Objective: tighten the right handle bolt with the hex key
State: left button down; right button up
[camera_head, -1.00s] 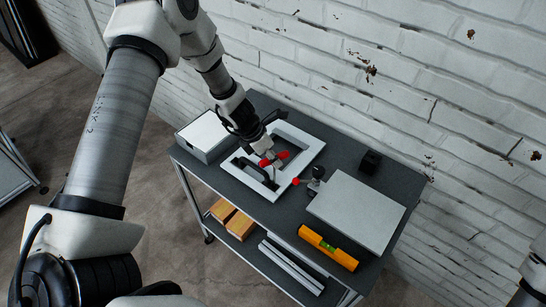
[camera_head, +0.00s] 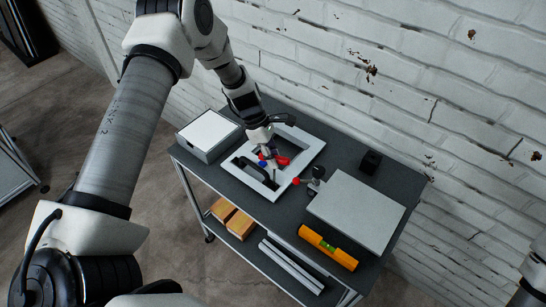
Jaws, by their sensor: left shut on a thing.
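My left gripper (camera_head: 268,152) points down over the white rectangular frame (camera_head: 310,154) on the dark table. It is shut on the hex key (camera_head: 274,176), which shows as a thin dark piece below the fingers. Red parts (camera_head: 283,160) show beside the fingertips, and a small blue spot (camera_head: 262,164) is just left of them. A black handle (camera_head: 248,168) lies within the frame opening, left of the gripper. The right handle bolt is too small or hidden to make out, so I cannot tell whether the key touches it. My right gripper is out of view.
A pale box (camera_head: 208,132) stands left of the frame. A black clamp-like piece (camera_head: 317,174) with a red knob (camera_head: 296,181) sits to the right, near a grey panel (camera_head: 357,210). An orange level (camera_head: 328,248) lies in front, a small black block (camera_head: 371,161) behind.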

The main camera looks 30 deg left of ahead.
pick_arm(q)
jog(key=m+g, duration=0.1)
jog(key=m, duration=0.2)
jog(key=shift+b, duration=0.3)
jog(key=shift+m+g+y, duration=0.3)
jog(key=shift+m+g, duration=0.1)
jog(key=shift+m, duration=0.3)
jog(key=shift+m+g+b, duration=0.3)
jog(key=shift+m+b, duration=0.05)
jog(key=shift+m, duration=0.25)
jog(key=shift+r+p, duration=0.45)
jog(key=shift+r, duration=2.15)
jog(key=shift+f, duration=0.1)
